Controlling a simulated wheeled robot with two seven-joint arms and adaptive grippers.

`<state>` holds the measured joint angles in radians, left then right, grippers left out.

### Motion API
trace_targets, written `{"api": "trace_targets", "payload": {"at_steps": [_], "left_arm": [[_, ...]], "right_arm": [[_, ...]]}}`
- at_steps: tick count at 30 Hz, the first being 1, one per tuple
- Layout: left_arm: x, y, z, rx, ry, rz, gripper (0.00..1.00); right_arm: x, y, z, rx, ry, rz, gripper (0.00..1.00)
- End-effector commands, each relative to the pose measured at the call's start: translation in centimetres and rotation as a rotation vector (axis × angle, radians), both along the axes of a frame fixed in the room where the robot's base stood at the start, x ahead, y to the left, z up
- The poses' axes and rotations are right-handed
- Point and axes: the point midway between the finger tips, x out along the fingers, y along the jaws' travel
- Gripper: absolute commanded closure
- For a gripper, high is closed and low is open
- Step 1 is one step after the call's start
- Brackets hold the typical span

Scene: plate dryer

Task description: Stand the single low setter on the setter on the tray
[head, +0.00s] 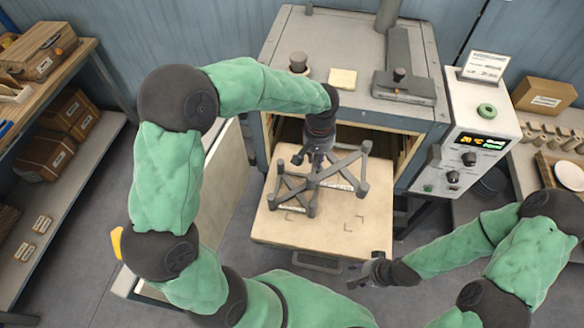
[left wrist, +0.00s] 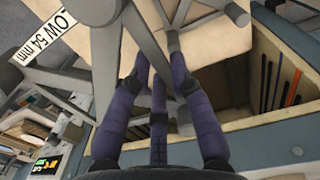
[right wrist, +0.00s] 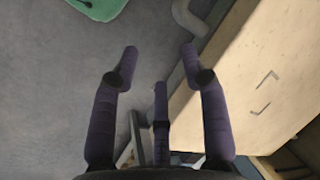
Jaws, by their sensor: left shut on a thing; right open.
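The low setter (head: 343,172), a grey crossed frame with posts, shows a "LOW 54 mm" label (left wrist: 45,30) in the left wrist view. My left gripper (head: 317,160) is shut on a bar at its left side; the fingers also show in the left wrist view (left wrist: 158,66). Another grey setter (head: 292,190) with posts stands on the left part of the pale tray (head: 300,232). The two frames overlap in the head view; I cannot tell whether they touch. My right gripper (head: 362,280) is open and empty near the tray's front right corner, also in the right wrist view (right wrist: 159,50).
The tray extends from the open dryer (head: 350,105). Corner marks (head: 353,222) on its front right are bare. A control box (head: 470,140) stands to the right.

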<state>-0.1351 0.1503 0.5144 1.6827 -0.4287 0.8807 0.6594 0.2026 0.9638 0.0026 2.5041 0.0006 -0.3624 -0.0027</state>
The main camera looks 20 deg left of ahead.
Motion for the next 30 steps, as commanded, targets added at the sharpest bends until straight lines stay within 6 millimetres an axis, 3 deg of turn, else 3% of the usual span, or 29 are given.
{"api": "trace_targets", "payload": {"at_steps": [12, 18, 30], "left_arm": [[-1.2, 8.5, -4.0, 0.0, 0.002, 0.006, 1.0], [-1.5, 10.9, -7.2, 0.0, 0.003, 0.003, 1.0], [-1.8, 12.9, -9.7, 0.0, 0.002, 0.002, 1.0]], "right_arm": [[0.0, 0.0, -0.1, 0.0, -0.001, 0.0, 0.55], [0.1, 0.0, -0.3, 0.0, -0.001, 0.0, 0.55], [0.1, 0.0, -0.4, 0.0, -0.001, 0.0, 0.55]]}}
